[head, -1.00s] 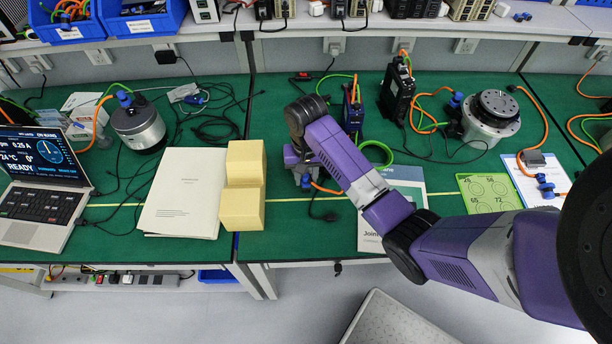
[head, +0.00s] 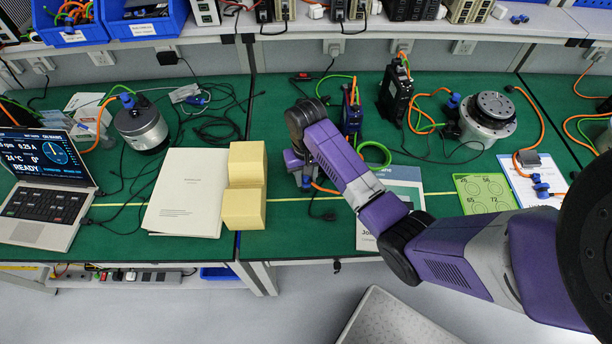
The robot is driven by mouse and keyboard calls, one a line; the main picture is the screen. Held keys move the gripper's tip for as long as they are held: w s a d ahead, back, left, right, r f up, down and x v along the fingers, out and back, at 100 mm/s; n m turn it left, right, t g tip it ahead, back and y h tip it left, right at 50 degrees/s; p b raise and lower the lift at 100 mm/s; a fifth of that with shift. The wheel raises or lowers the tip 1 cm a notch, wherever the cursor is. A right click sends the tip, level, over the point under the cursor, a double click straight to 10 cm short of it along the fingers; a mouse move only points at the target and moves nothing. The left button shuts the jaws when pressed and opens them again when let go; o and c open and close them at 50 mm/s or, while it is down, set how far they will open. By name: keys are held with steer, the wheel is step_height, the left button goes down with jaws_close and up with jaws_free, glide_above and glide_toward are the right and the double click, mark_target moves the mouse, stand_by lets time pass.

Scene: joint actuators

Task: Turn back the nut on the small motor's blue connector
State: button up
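My gripper (head: 304,180) points down at the green table just right of the yellow blocks. My purple forearm and dark wrist cover most of that spot. An orange cable (head: 325,189) comes out beside the gripper, but any small motor, blue connector or nut there is hidden or too small to make out. I cannot tell whether the fingers are open or touching anything. A silver cylindrical actuator (head: 141,128) with a blue connector (head: 127,100) stands far left. A larger silver actuator (head: 489,117) with a blue connector (head: 454,100) stands at the back right.
Two yellow blocks (head: 246,164) stand close left of my gripper, beside white papers (head: 186,194). A laptop (head: 45,187) is at far left. Dark and blue drive units (head: 395,95) stand behind. A booklet (head: 405,190) and a green card (head: 484,193) lie to the right.

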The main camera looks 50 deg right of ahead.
steer(key=o, duration=0.4)
step_height(320, 180, up, 8)
steer(key=shift+f+b, duration=0.1)
steer(key=shift+b, duration=0.2)
stand_by(0.6)
